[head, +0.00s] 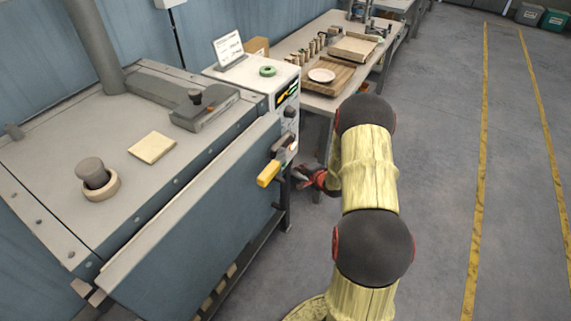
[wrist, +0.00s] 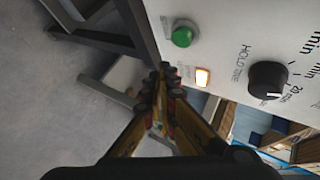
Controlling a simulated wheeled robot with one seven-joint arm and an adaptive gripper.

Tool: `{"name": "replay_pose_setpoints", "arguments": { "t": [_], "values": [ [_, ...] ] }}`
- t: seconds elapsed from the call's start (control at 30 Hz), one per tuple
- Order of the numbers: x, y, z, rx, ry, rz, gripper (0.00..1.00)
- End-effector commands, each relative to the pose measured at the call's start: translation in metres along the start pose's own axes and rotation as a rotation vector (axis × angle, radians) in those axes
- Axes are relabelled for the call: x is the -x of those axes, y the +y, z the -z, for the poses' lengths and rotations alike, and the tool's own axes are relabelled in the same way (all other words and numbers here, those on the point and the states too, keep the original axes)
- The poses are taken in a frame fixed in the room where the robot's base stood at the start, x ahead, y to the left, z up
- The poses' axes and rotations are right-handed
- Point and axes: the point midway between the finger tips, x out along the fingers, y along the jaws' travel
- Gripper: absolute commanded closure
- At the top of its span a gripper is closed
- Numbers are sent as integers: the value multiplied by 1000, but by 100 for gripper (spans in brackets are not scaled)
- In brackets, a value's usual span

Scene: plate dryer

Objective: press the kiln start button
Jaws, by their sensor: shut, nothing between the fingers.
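The kiln's white control panel (wrist: 225,40) fills the upper right of the wrist view. It carries a round green button (wrist: 183,37), a small lit orange-white square (wrist: 202,77) and a black knob (wrist: 268,80) labelled hold time. No label reading start is legible. My gripper (wrist: 163,76) is shut and empty, its fingertips below the green button and left of the lit square in the picture. A gap to the panel cannot be judged. In the head view my gripper (head: 312,178) is low beside the kiln (head: 190,215), partly behind my arm; the green button is not visible there.
A yellow-ended handle (head: 268,174) juts from the kiln front close to my gripper. A workbench (head: 318,101) with a plate (head: 321,75) and wooden trays stands behind. The floor to the right, with yellow lines (head: 478,190), is clear.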

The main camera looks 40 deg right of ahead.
Motion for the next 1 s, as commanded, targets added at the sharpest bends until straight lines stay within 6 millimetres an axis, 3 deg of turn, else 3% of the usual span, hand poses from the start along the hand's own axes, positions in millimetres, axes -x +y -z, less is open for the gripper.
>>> {"name": "replay_pose_setpoints", "arguments": {
  "t": [0.27,1.0],
  "values": [
    [16,11,12,-1,1,-1,100],
    [16,12,12,0,0,-1,100]
  ]
}}
